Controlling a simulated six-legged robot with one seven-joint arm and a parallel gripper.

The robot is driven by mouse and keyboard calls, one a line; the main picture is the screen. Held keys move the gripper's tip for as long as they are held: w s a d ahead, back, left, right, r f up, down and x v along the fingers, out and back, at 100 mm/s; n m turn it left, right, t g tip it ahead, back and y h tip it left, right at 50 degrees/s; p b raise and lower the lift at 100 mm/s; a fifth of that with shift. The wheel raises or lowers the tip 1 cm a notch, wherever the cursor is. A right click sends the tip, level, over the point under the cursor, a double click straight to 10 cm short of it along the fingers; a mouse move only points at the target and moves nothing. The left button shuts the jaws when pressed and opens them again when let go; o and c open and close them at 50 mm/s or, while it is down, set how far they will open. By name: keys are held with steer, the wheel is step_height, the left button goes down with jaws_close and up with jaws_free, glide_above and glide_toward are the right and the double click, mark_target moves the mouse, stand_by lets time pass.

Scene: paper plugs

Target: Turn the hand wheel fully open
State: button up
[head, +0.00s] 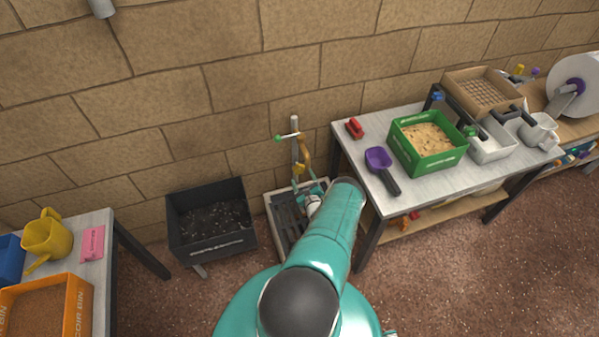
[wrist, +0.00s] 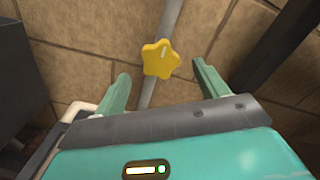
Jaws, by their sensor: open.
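The hand wheel (wrist: 160,58) is a yellow, star-shaped knob with a pale mark on its face. It sits on a grey upright pipe (wrist: 172,20) against the brick wall. In the head view the hand wheel (head: 299,169) is small and yellow, low on the pipe (head: 294,125). My gripper (wrist: 161,72) is open and empty, with one teal finger to either side of the wheel in the picture. The wheel appears beyond the fingertips and apart from them. In the head view my gripper (head: 308,187) is just below the wheel, partly hidden by my arm.
A green-ended handle (head: 287,138) and a brass-coloured spout (head: 304,150) are on the pipe above the wheel. A grated tray (head: 271,204) lies at its foot. A black soil bin (head: 213,246) stands left; a workbench (head: 405,203) with a green box (head: 428,166) stands right.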

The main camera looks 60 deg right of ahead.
mark_target(299, 171)
steer(key=shift+w+d, duration=0.1)
steer(key=shift+w, duration=0.05)
steer(key=shift+x, duration=1.85)
steer(key=c, duration=1)
steer(key=shift+o, duration=0.2)
